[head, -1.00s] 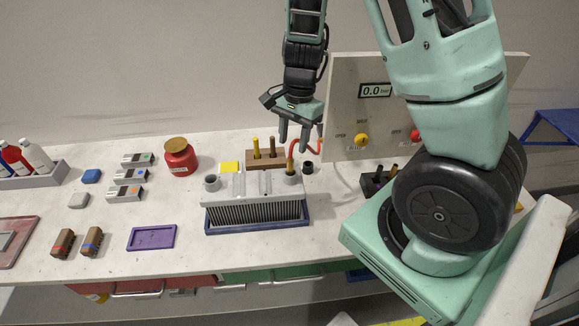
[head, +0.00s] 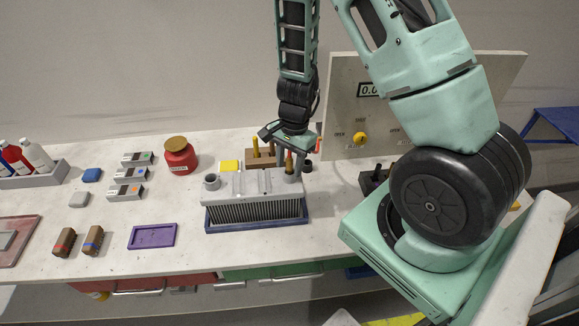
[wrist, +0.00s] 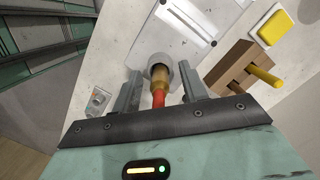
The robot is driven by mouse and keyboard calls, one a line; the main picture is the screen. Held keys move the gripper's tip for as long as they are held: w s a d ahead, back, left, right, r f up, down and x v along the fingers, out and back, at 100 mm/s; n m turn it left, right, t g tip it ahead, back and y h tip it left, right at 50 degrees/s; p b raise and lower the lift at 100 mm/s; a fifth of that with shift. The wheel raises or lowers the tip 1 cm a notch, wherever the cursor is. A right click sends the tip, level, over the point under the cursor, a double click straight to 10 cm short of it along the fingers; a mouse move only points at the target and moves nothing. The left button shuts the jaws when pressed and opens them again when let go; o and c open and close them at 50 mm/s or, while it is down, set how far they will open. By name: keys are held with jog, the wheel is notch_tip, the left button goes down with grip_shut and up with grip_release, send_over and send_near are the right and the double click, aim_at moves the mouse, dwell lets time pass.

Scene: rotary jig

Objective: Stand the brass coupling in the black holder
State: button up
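The brass coupling (head: 289,163) stands in the grey round port at the right end of a ribbed grey block. In the wrist view, the coupling (wrist: 159,76) has a red hose at its near end. My gripper (head: 289,164) is lowered over it. Its fingers are apart, one on each side of the coupling, and a gap seems to show beside them in the wrist view (wrist: 159,72).
The ribbed block (head: 255,210) sits in a blue tray. A wooden block (head: 261,161) with upright pegs stands close behind. A gauge panel (head: 345,120) and a dark block (head: 368,182) stand to the right.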

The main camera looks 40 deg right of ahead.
grip_shut()
jog(key=shift+r, duration=0.15)
